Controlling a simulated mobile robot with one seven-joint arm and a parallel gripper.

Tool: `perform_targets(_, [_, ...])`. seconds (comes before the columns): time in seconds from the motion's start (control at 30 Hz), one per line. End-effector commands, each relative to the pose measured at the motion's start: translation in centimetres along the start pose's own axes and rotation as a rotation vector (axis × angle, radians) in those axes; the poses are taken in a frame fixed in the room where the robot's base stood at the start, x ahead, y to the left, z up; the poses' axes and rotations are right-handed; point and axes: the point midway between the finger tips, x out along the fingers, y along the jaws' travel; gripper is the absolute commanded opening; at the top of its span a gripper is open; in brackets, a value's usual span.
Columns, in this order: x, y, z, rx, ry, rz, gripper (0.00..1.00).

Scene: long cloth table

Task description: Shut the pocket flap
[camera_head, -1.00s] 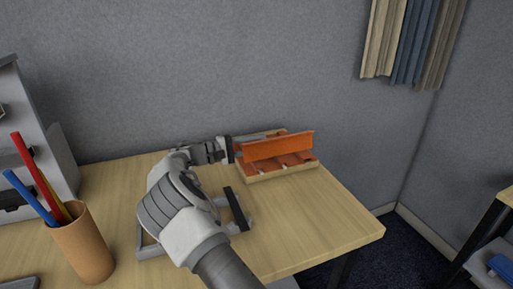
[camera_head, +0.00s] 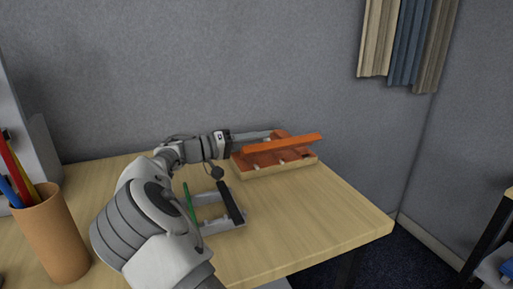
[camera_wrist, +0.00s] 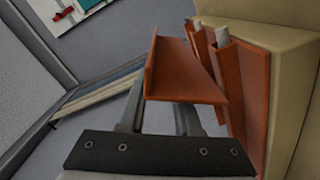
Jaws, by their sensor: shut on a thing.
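The pocket is a shallow tan box with an orange lining (camera_head: 262,172) on the back right of the table. Its orange flap (camera_head: 290,148) is partly open, slanting above the box with a gap beneath it. Orange dividers show inside. My gripper (camera_head: 262,135) reaches in from the left along the back of the box and is shut on the flap. In the wrist view the flap (camera_wrist: 185,72) lies across the fingers, hiding their tips. The box (camera_wrist: 290,85) is to the right there.
A grey open frame with a black bar (camera_head: 230,203) lies on the table (camera_head: 310,215) in front of the box. A pen cup (camera_head: 55,238) stands at left. The wall is close behind; the front right tabletop is clear.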

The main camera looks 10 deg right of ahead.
Motion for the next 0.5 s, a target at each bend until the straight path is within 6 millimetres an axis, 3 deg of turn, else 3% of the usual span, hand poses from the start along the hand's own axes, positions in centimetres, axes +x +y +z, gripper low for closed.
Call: perform_targets(0.5, [-0.12, 0.20, 0.66, 0.139, 0.002, -0.002, 0.00])
